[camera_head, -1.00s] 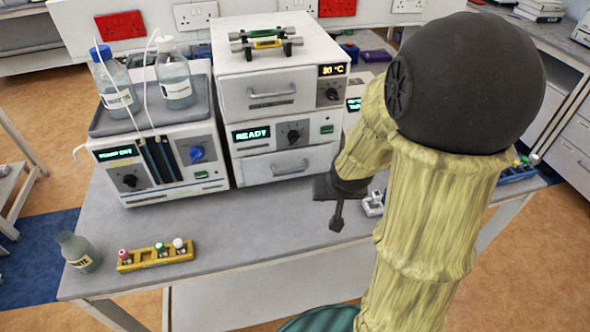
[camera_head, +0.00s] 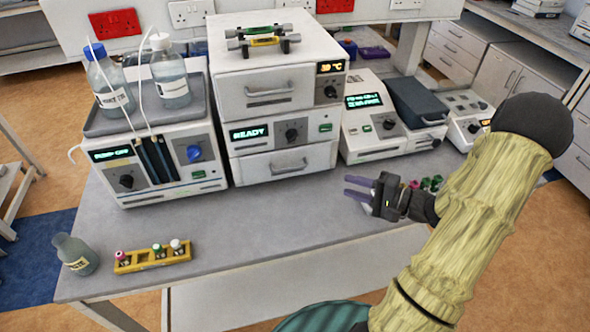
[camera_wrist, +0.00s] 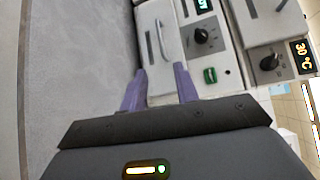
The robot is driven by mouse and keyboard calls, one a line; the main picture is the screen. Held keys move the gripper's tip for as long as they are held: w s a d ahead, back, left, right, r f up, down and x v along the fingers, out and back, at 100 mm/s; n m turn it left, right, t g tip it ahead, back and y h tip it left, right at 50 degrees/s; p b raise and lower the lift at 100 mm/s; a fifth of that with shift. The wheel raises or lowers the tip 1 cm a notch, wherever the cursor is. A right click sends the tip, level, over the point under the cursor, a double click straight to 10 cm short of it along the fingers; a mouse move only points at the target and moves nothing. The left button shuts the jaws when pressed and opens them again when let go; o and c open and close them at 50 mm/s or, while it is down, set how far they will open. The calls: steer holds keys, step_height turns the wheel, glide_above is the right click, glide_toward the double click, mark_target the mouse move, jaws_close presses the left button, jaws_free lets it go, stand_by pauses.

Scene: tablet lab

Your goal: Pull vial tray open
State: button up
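The vial tray appears to be the lowest drawer (camera_head: 288,164) of the white stacked instrument, with a grey bar handle; it looks shut. In the wrist view the drawer front (camera_wrist: 148,32) and its upright-looking handle (camera_wrist: 162,40) show ahead of the fingers. My gripper (camera_head: 356,187) is over the bench, to the right of and in front of the drawer, with its purple fingers pointing left. The fingers also show in the wrist view (camera_wrist: 160,88), spread apart with nothing between them. They are apart from the handle.
The READY unit (camera_head: 283,134) and an upper 30 °C drawer unit (camera_head: 281,88) sit above. A pump with bottles (camera_head: 158,160) stands left, another instrument (camera_head: 376,130) right. A yellow vial rack (camera_head: 152,260) and bottle (camera_head: 76,254) are front left. The middle bench is clear.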

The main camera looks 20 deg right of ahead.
mark_target(293, 169)
steer(key=p+x, duration=0.1)
steer(key=x, duration=1.6)
steer(key=shift+w+a+f+p, duration=0.1)
steer(key=shift+w+a+p, duration=0.05)
steer(key=shift+w+p, duration=0.15)
jaws_close()
steer(key=shift+s, duration=0.1)
